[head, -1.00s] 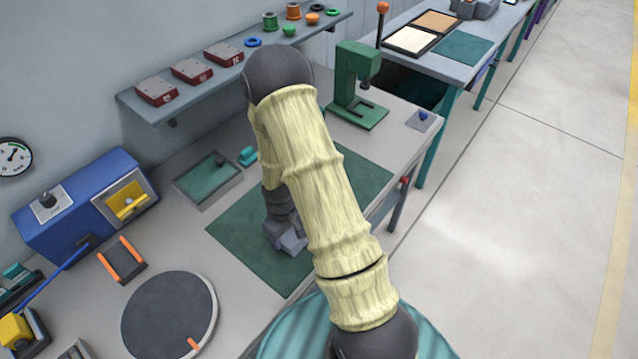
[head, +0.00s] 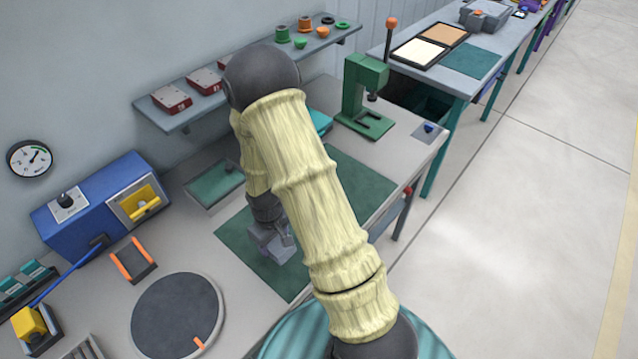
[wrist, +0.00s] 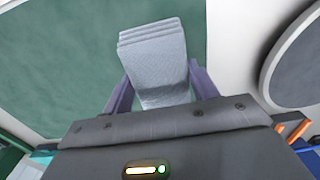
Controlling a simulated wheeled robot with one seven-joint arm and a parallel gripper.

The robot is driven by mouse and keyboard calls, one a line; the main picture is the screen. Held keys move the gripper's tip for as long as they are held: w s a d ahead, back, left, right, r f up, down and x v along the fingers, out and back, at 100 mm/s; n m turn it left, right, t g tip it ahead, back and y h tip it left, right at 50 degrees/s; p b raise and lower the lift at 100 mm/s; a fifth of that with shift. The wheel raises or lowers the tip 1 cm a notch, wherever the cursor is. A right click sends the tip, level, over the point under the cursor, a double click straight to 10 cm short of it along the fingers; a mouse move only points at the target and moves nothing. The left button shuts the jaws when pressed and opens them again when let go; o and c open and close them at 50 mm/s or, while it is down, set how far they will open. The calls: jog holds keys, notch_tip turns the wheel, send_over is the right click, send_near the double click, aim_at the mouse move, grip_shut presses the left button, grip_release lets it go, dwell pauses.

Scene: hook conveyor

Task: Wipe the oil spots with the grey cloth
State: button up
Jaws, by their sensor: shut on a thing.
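My gripper (wrist: 162,92) is shut on the folded grey cloth (wrist: 153,50), which stands out between the two purple-grey fingers in the wrist view. The cloth is over the green mat (wrist: 60,60); whether it touches the mat I cannot tell. In the head view my gripper (head: 272,243) is low over the left part of the green mat (head: 365,190), and the cloth is hidden there. My arm covers the middle of the mat. I can make out no oil spots on the visible parts of the mat.
A round dark turntable (head: 178,312) lies left of the mat. A shallow green tray (head: 215,185), a blue box with a yellow part (head: 105,205) and an orange-ended holder (head: 133,260) stand behind. A green press (head: 362,98) stands at the far right of the bench.

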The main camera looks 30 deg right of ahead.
notch_tip(320, 180, up, 2)
jog(key=shift+d+r+p, duration=0.1)
jog(key=shift+p, duration=0.4)
jog(key=shift+s+r, duration=0.1)
jog(key=shift+r, duration=0.1)
jog(key=shift+f, duration=0.15)
